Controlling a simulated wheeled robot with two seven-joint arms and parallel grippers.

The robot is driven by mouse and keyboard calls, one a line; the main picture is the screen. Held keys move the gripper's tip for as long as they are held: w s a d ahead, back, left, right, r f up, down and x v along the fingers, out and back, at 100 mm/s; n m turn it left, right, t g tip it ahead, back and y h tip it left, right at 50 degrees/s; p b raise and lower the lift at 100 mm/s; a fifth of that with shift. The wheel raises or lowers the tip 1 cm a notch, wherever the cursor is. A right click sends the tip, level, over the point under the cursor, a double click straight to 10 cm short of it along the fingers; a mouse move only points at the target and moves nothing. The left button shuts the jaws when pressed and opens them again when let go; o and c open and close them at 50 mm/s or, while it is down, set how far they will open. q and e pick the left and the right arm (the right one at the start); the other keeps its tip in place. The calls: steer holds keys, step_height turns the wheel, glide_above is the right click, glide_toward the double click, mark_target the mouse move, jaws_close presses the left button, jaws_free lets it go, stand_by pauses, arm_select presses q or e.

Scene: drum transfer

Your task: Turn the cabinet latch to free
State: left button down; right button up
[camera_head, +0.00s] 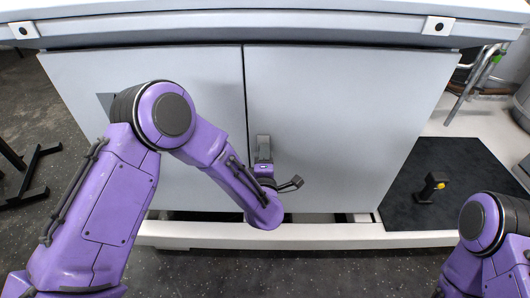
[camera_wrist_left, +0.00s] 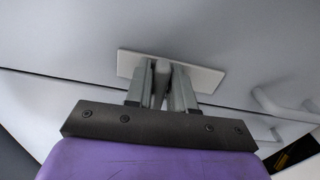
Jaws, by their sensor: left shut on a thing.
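The grey cabinet (camera_head: 350,120) fills the middle of the head view, with two flat doors meeting at a vertical seam. The cabinet latch (camera_head: 263,142) is a small grey piece just right of that seam, low on the doors. My left gripper (camera_head: 264,162) is at the latch, partly hidden by my own purple wrist. In the left wrist view, the two grey fingers (camera_wrist_left: 161,88) are shut on the latch's handle, in front of its pale plate (camera_wrist_left: 207,77). The handle's exact angle is hard to tell. My right arm shows at the lower right; its gripper is out of view.
A dark mat (camera_head: 455,205) lies right of the cabinet, with a small black object with a yellow part (camera_head: 431,187) on it. A white base rail (camera_head: 330,236) runs below the doors. In the left wrist view, a pale bar handle (camera_wrist_left: 286,106) is at the right.

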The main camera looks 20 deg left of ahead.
arm_select(q)
steer(key=shift+m, duration=0.4)
steer(key=c, duration=1.1)
jaws_free()
steer(key=p+v, duration=0.1)
steer(key=v, duration=0.9)
steer(key=shift+s, duration=0.3)
